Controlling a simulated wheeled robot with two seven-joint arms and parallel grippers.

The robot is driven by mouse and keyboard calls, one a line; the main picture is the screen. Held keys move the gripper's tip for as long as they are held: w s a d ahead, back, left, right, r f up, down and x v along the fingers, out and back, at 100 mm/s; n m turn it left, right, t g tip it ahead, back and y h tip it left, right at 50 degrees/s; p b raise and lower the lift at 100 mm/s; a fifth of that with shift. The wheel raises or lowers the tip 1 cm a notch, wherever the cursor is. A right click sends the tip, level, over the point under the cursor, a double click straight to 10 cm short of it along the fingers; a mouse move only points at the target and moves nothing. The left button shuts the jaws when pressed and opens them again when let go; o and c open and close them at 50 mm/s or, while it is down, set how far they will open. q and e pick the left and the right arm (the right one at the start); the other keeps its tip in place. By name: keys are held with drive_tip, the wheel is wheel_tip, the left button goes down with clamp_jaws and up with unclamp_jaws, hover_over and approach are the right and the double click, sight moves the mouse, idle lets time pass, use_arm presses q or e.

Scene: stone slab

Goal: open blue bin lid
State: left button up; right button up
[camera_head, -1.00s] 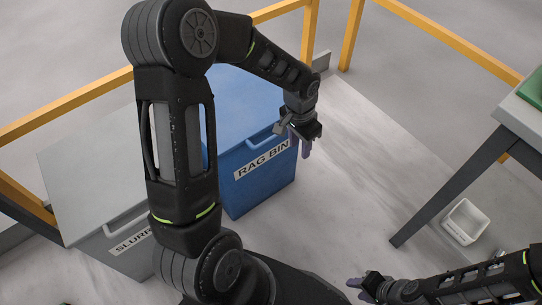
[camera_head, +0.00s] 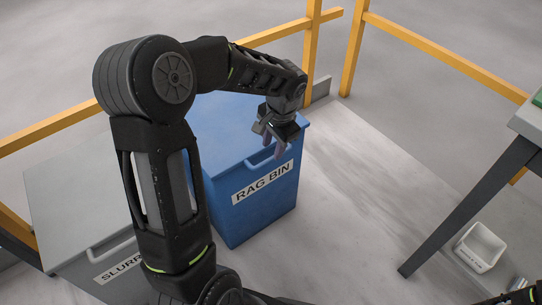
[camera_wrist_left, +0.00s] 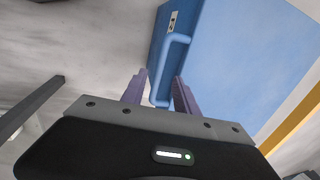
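The blue bin (camera_head: 255,200) with a "RAG BIN" label stands on the floor, its lid (camera_head: 220,125) shut. A blue bar handle (camera_head: 255,158) runs along the lid's front edge; it also shows in the left wrist view (camera_wrist_left: 172,62). My left gripper (camera_head: 275,148) is above the front edge of the lid, near the right end of the handle. In the left wrist view my left gripper (camera_wrist_left: 158,92) is open, its two purple fingers apart, with the near end of the handle showing between them. I cannot tell whether they touch it. My right gripper is out of view.
A grey bin (camera_head: 85,190) with a partly hidden label stands left of the blue bin. Yellow railings (camera_head: 440,55) run behind. A table with a dark leg (camera_head: 465,210) and a small white container (camera_head: 480,245) are at the right. Floor between is clear.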

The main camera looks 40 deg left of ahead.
sight(270, 158)
use_arm(q)
drive_tip(key=f, duration=0.3)
drive_tip(key=a+f+b, duration=0.1)
drive_tip(key=f, duration=0.1)
drive_tip(key=shift+w, duration=0.15)
drive_tip(key=shift+c, duration=0.2)
clamp_jaws()
drive_tip(key=shift+r, duration=0.1)
idle(1.0)
